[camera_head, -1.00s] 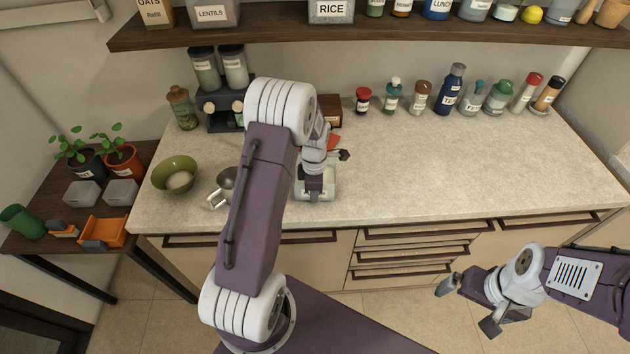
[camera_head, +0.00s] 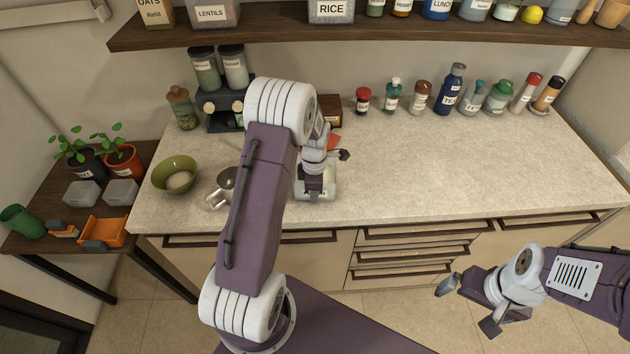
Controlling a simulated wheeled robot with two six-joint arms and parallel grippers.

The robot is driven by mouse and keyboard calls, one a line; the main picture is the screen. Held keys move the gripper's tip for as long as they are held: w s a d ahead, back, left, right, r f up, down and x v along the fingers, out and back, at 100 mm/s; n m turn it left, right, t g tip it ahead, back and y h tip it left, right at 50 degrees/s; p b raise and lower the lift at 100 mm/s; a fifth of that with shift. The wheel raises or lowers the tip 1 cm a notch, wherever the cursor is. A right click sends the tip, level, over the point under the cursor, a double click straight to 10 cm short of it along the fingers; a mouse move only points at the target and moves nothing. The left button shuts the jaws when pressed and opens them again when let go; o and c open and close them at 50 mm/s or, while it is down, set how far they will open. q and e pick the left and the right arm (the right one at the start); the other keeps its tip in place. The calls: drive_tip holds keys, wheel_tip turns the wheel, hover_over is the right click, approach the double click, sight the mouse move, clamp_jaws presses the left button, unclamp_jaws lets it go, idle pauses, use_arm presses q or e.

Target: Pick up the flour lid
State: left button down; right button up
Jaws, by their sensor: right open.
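My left gripper (camera_head: 314,194) points down over a small pale container (camera_head: 329,191) near the front of the counter. The arm and gripper hide much of this container. I cannot tell whether a lid is on it, or whether the fingers touch it. The flour lid cannot be made out for sure. My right gripper (camera_head: 467,303) is open and empty at the lower right, in front of the drawers and away from the counter top.
A green bowl (camera_head: 175,178) and a metal cup (camera_head: 226,180) stand left of my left arm. Several bottles and jars line the back, including a blue bottle (camera_head: 450,90). The counter's (camera_head: 450,165) right half is clear. A shelf (camera_head: 270,35) overhangs the back.

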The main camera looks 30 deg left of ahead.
use_arm(q)
drive_tip(key=shift+w+r, duration=0.1)
idle(0.3)
drive_tip(key=shift+r, duration=0.3)
wheel_tip(320, 180, up, 4)
drive_tip(key=shift+d+f+b, duration=0.15)
drive_tip(key=shift+f+b, duration=0.05)
drive_tip(key=shift+b, duration=0.15)
drive_tip(key=s+d+r+b, duration=0.1)
drive_tip(key=s+d+r, duration=0.5)
drive_tip(key=s+d, duration=0.2)
drive_tip(key=shift+d+r, duration=0.15)
drive_tip(key=shift+r, duration=0.2)
